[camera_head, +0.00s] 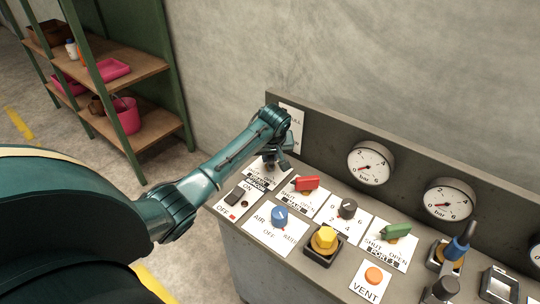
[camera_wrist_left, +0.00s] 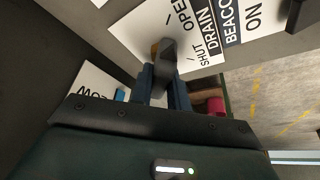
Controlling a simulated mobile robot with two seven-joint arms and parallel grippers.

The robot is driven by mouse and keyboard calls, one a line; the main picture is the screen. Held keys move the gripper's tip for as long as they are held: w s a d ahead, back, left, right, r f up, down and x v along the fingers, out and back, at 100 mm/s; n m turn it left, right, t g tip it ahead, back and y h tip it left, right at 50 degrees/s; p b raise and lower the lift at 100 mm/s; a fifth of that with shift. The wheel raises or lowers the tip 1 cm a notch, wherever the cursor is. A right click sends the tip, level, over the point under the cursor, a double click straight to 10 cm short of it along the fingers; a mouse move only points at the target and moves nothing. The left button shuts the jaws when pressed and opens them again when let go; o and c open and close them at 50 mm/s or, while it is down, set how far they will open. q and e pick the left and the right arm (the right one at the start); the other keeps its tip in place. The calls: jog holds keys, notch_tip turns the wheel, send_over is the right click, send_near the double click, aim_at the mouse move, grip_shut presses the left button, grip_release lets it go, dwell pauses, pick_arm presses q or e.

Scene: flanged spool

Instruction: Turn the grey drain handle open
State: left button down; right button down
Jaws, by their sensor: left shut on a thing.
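The grey drain handle (camera_wrist_left: 168,52) stands on a white plate (camera_wrist_left: 150,28) marked SHUT, OPEN and DRAIN in the left wrist view. My left gripper (camera_wrist_left: 164,78) has its two blue-grey fingers on either side of the handle and is shut on it. In the head view, my left gripper (camera_head: 283,158) is at the far left end of the panel, over the drain plate, and hides most of the handle there. The handle's exact angle between SHUT and OPEN is hard to tell. My right gripper is in neither view.
The panel (camera_head: 235,236) also carries a red handle (camera_head: 306,183), a blue knob (camera_head: 279,216), a black knob (camera_head: 347,208), a yellow knob (camera_head: 325,239), a green handle (camera_head: 396,231) and an orange button (camera_head: 374,275). Gauges (camera_head: 371,162) line the back. A shelf (camera_head: 125,70) stands left.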

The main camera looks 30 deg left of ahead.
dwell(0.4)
pick_arm(q)
jog(key=c, duration=1.3)
grip_release()
jog(key=shift+c, duration=0.2)
jog(key=v, duration=1.3)
jog(key=shift+b, duration=0.35)
